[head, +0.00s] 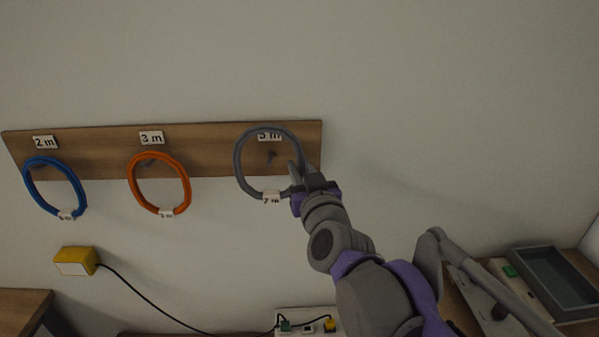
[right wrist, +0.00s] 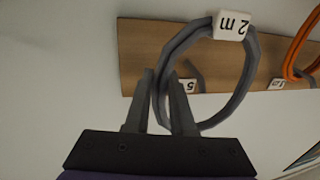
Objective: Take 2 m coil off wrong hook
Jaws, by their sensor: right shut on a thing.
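The grey coil (head: 240,170) is in front of the right end of the wooden hook board (head: 210,140). Its white tag reads 2 m in the right wrist view (right wrist: 231,25). My right gripper (head: 303,176) is shut on the coil's right side in the head view; the right wrist view shows the coil (right wrist: 249,75) between the fingers (right wrist: 161,82). The coil's top covers part of the 5 m sign (head: 270,136), above the dark hook (head: 271,156). The hook shows inside the ring; I cannot tell whether they touch. My left gripper is not in view.
A blue coil (head: 33,189) hangs under the 2 m sign (head: 45,142), an orange coil (head: 133,182) under the 3 m sign (head: 151,138). Below are a yellow box (head: 75,261) with a black cable and a grey tray (head: 552,283). The wall right of the board is bare.

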